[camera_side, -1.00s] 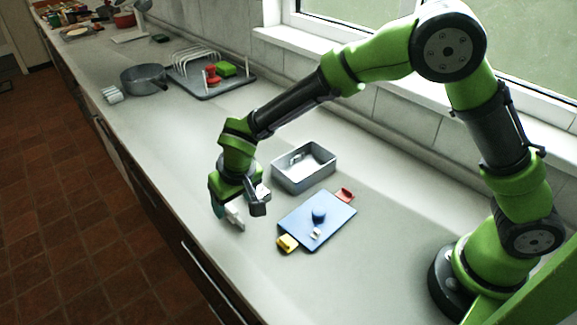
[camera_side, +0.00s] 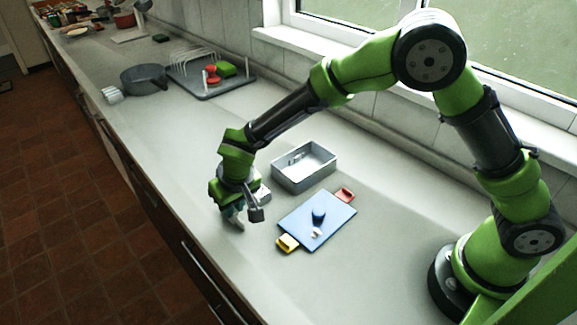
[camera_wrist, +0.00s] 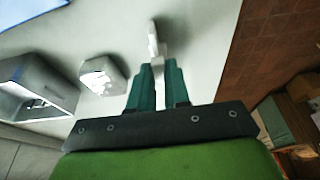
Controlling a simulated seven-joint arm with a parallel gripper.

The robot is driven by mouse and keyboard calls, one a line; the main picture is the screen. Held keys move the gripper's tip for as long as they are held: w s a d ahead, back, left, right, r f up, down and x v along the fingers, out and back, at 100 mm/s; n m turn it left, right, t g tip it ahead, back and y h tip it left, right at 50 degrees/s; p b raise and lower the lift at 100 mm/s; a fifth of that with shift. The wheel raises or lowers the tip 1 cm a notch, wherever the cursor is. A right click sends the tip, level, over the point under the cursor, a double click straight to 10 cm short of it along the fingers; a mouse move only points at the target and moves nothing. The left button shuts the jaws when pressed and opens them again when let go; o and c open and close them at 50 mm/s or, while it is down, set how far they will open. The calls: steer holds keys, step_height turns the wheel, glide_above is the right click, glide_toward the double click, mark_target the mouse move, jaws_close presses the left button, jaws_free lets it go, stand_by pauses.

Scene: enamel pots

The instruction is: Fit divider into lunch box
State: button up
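The grey open lunch box (camera_side: 303,167) stands on the counter, also at the left edge of the wrist view (camera_wrist: 38,84). A thin pale piece, which looks like the divider (camera_side: 237,222), is low at my gripper (camera_side: 231,213), left of the box. In the wrist view the pale piece (camera_wrist: 153,40) reaches past the green fingertips, and its near end lies between the fingers of my gripper (camera_wrist: 158,68). The fingers are close on both sides of it; I cannot tell whether they press on it. Much of it is hidden in the side view.
A blue board (camera_side: 322,222) with a red tab (camera_side: 345,195) and a yellow tab (camera_side: 287,243) lies right of my gripper. A pale block (camera_wrist: 102,74) sits between gripper and box. A pot (camera_side: 146,79) and rack (camera_side: 210,77) stand farther back. The counter's front edge is close.

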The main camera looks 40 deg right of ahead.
jaws_close()
steer(key=shift+r, duration=2.3)
